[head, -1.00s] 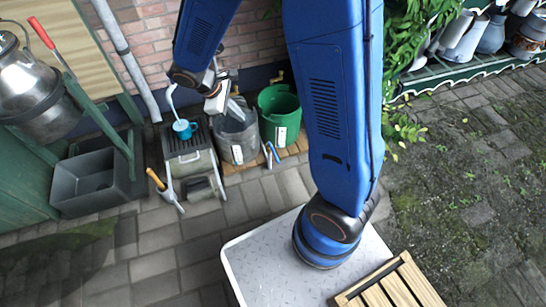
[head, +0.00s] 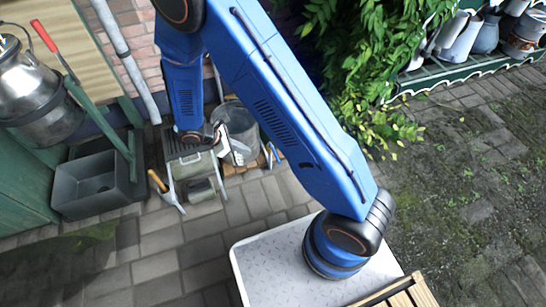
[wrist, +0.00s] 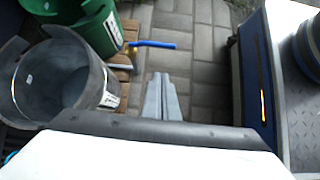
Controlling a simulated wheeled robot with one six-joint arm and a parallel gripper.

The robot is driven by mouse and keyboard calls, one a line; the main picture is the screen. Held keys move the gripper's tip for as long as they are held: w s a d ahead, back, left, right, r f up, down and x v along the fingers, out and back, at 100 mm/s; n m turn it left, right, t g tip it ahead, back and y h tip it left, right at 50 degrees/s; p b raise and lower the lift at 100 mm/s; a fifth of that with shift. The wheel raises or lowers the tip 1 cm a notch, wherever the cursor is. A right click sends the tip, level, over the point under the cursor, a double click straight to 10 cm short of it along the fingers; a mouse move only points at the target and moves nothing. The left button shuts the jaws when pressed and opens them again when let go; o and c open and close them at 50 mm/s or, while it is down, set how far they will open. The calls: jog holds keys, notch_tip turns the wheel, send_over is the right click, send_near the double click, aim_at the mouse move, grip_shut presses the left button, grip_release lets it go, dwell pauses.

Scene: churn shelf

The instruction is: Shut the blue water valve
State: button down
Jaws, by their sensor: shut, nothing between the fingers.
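A blue lever (wrist: 155,45) shows in the wrist view, lying crosswise beyond my fingertips, with a small yellowish part at its left end. It looks like the blue valve's handle. In the head view a small blue piece (head: 279,155) shows by the wooden slats, partly hidden by my arm. My gripper (wrist: 161,77) is shut and empty, its fingers together and pointing toward the lever, with a visible gap to it in the picture. In the head view my gripper (head: 238,147) is in front of the grey bucket.
A grey metal bucket (wrist: 95,95) and a green bucket (wrist: 108,35) stand left of the fingers on wooden slats (wrist: 122,73). A grey stand (head: 193,167) is left of my gripper. Open paving (wrist: 190,40) lies right of the lever.

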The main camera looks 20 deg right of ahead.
jog(key=shift+s+f, duration=0.15)
jog(key=shift+f, duration=0.45)
jog(key=shift+d, duration=0.15)
jog(key=d+r+x, duration=0.1)
jog(key=d+x, duration=0.1)
jog(key=x, duration=1.1)
jog(key=shift+r, duration=0.35)
